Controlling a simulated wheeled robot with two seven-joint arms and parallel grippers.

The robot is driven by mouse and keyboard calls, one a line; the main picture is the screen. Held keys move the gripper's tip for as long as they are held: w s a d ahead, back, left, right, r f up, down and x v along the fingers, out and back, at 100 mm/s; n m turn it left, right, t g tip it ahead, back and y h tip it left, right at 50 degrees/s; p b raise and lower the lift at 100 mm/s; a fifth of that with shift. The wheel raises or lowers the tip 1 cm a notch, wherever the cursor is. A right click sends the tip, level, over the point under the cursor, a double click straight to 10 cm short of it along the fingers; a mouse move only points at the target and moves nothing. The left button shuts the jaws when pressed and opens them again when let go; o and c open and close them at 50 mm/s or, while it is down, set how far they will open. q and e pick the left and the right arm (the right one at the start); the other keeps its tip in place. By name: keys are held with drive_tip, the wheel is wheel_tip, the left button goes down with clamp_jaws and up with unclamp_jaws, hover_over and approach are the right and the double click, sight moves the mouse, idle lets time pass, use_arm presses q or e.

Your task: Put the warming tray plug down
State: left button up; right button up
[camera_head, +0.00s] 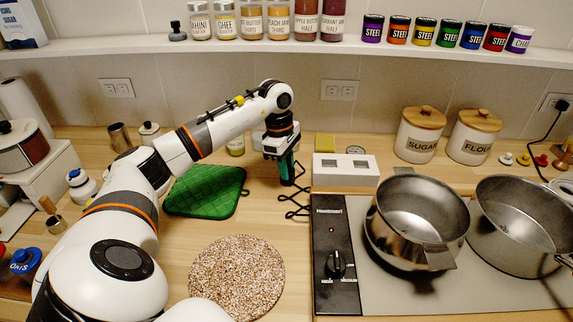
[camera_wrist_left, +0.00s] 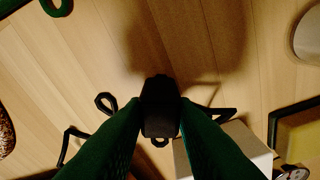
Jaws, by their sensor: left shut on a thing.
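My left gripper (camera_head: 287,176) points down over the wooden counter, between the green pot holder and the white socket box. In the left wrist view its green fingers are shut on the black warming tray plug (camera_wrist_left: 160,104). The plug's black cord (camera_head: 296,204) lies in zigzags on the counter below; parts of it also show in the wrist view (camera_wrist_left: 78,133). I cannot tell whether the plug touches the counter. The warming tray (camera_head: 336,222) has a black panel with a knob and a grey top. My right gripper is in neither view.
A white box with two sockets (camera_head: 346,169) stands behind the tray. Two steel pots (camera_head: 408,254) are on the tray. A green pot holder (camera_head: 206,191) and a round speckled mat (camera_head: 237,278) lie left of the cord.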

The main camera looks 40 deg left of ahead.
use_arm(q)
drive_tip(key=shift+f, duration=0.15)
drive_tip(key=o, duration=1)
drive_tip(key=shift+r, duration=0.5)
drive_tip(key=r, duration=0.3)
drive_tip(key=a+r, duration=0.1)
drive_tip(key=r, duration=0.3)
drive_tip(key=r+b, duration=0.1)
drive_tip(key=r, duration=0.3)
drive_tip(key=shift+s+a+r, duration=0.15)
drive_tip(key=shift+s+a, duration=0.15)
drive_tip(key=shift+a, duration=0.05)
